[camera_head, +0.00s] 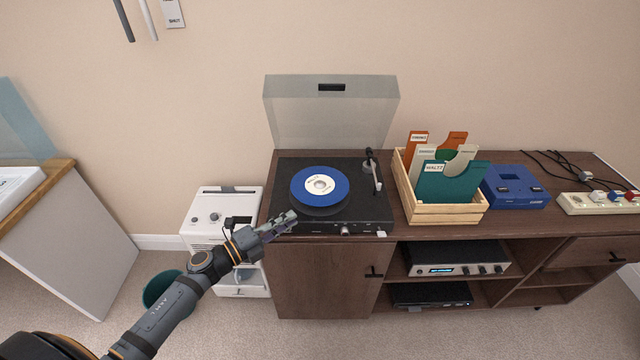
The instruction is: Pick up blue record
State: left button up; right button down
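The blue record (338,188) has a pale centre label and lies flat on the platter of the black turntable (368,210). The turntable's clear lid stands open behind it. My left gripper (290,218) is at the turntable's front left corner, to the lower left of the record and apart from it in the picture. Its fingers lie close together in this view, and I cannot tell whether they are parted. Nothing shows held in it. My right gripper is not in view.
The tonearm (374,172) rests at the platter's right side. A wooden crate (445,213) of record sleeves and a blue box (515,193) stand right of the turntable on the brown cabinet (325,280). A white appliance (215,205) stands left of the cabinet.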

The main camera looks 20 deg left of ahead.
aim_at(310, 215)
pick_arm(q)
jog(key=p+x, duration=0.1)
jog(key=x, duration=0.3)
jog(key=p+x, duration=0.1)
jog(key=x, duration=0.3)
jog(key=shift+w+a, duration=0.2)
jog(key=shift+a, duration=0.05)
jog(key=shift+w+d+f, duration=0.1)
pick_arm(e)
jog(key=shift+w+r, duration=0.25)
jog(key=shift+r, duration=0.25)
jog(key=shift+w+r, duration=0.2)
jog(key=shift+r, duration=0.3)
pick_arm(q)
grip_shut()
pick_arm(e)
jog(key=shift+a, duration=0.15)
